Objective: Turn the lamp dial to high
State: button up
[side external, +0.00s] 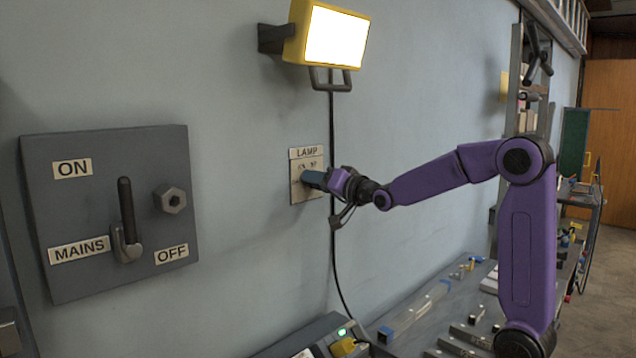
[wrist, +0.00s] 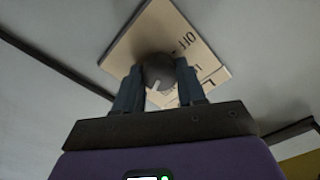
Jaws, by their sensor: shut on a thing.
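The lamp dial (wrist: 159,72) is a dark round knob with a pale pointer mark, on a beige plate (wrist: 195,42) with printed labels, one reading "OFF". In the side view the plate, marked LAMP (side external: 307,153), is on the wall, and my gripper covers the dial there. My gripper (wrist: 158,80) is shut on the dial, one finger on each side of it; it also shows in the side view (side external: 313,179). In the wrist view the pointer mark is toward the lower part of the knob. Part of the lettering is hidden by the fingers. The lamp (side external: 336,35) above is lit bright white.
A grey mains panel (side external: 90,220) with a lever (side external: 127,215) is on the wall to the left. A black cable (side external: 332,240) runs down the wall from the lamp, close beside my gripper. A bench (side external: 400,345) with several small parts stands below.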

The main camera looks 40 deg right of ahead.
jog(key=m, duration=0.4)
dwell(0.7)
jog(key=o, duration=1.1)
jog(key=shift+c, duration=0.2)
jog(key=s, duration=1.7)
jog(key=shift+s, duration=0.25)
